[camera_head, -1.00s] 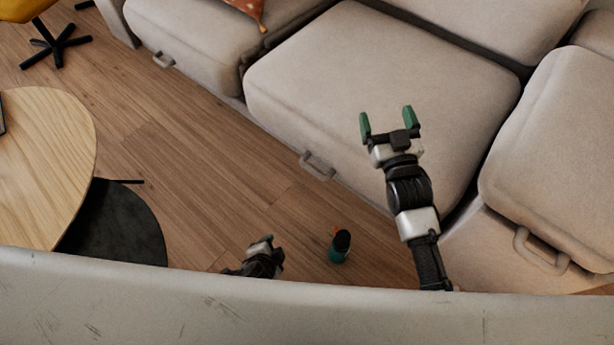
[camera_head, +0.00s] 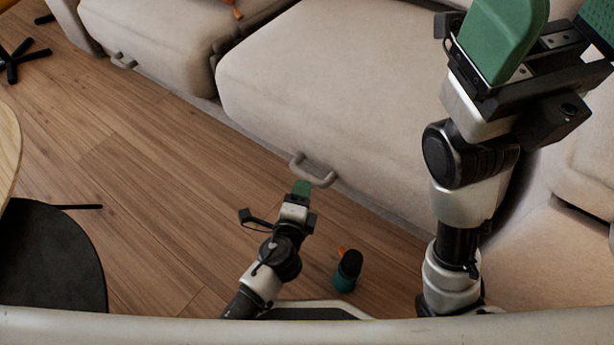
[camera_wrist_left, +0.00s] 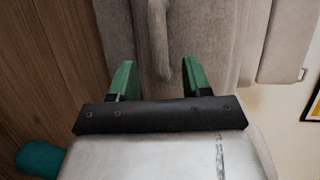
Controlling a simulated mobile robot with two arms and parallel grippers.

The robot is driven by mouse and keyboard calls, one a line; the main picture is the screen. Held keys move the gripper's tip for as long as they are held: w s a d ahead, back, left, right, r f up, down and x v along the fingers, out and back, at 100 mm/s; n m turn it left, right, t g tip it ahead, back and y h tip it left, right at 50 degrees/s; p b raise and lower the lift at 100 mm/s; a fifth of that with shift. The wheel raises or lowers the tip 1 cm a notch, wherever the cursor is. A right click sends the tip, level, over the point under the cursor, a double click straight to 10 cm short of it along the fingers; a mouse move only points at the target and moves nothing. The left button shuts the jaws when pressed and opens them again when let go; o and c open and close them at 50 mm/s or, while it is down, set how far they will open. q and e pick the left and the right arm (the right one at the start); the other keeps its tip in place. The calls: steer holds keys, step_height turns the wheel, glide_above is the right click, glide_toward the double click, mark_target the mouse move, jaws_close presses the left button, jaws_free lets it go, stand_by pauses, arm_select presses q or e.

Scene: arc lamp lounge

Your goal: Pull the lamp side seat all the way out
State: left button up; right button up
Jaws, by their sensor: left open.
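A beige sofa seat (camera_head: 350,90) fills the upper middle of the head view, with a loop handle (camera_head: 313,172) low on its front. No lamp shows, so I cannot tell its side from the pictures. My left gripper (camera_head: 301,187) is open, with its green fingertips just below this handle. In the left wrist view the handle (camera_wrist_left: 158,40) runs lengthwise between and beyond the two open fingers (camera_wrist_left: 160,78); contact is not visible. My right gripper (camera_head: 550,38) is raised at the upper right, large in view, its fingers apart and empty.
Another seat (camera_head: 165,45) with its own handle (camera_head: 123,60) is at the left. A dark-and-teal object with an orange part (camera_head: 347,270) stands on the wood floor near my left arm. A round wooden table (camera_head: 8,140) and a black disc (camera_head: 50,255) are at the left.

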mark_target(308, 176)
arm_select(q)
steer(key=b+x, duration=0.2)
steer(key=x, duration=0.5)
steer(key=shift+w+f, duration=0.1)
steer(key=shift+f, duration=0.05)
jaws_close()
